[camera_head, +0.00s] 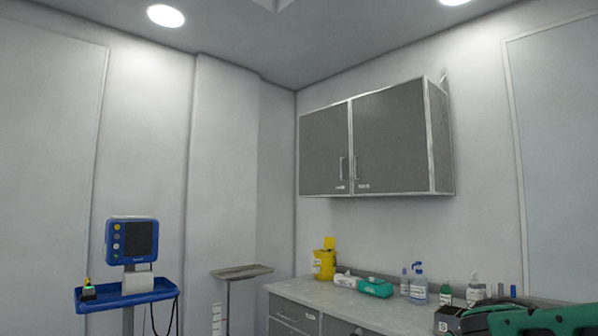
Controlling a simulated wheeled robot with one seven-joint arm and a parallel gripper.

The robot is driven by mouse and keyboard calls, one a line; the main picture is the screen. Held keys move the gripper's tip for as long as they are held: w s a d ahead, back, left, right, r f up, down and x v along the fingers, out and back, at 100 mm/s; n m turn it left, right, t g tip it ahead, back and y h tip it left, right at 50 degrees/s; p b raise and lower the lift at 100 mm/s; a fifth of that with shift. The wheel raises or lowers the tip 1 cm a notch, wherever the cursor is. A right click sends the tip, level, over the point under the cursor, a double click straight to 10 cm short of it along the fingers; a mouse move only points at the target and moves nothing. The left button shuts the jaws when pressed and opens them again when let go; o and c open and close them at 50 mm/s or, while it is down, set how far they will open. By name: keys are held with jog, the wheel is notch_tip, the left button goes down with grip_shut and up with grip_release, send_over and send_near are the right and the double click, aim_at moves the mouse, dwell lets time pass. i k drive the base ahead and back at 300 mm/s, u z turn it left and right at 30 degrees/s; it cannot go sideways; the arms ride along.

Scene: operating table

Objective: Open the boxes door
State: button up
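A grey wall cabinet with two doors hangs on the back wall, right of centre. Its left door (325,150) and right door (390,138) both look shut. Two upright bar handles sit side by side near the middle seam, the left handle (341,168) and the right handle (355,167). No gripper can be made out. A dark and green shape at the lower right edge may be part of my arm, and it is well below and apart from the cabinet.
A counter (345,311) with drawers stands below the cabinet. It holds a yellow container (324,265), a teal and white pack (375,288) and several bottles. A metal stand (241,271) and a blue monitor cart (132,242) stand to the left. The air before the cabinet is clear.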

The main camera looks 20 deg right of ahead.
aim_at(391, 148)
jog(key=u, duration=0.3)
jog(key=i, duration=2.35)
jog(key=z, duration=1)
jog(key=i, duration=0.95)
jog(key=z, duration=0.55)
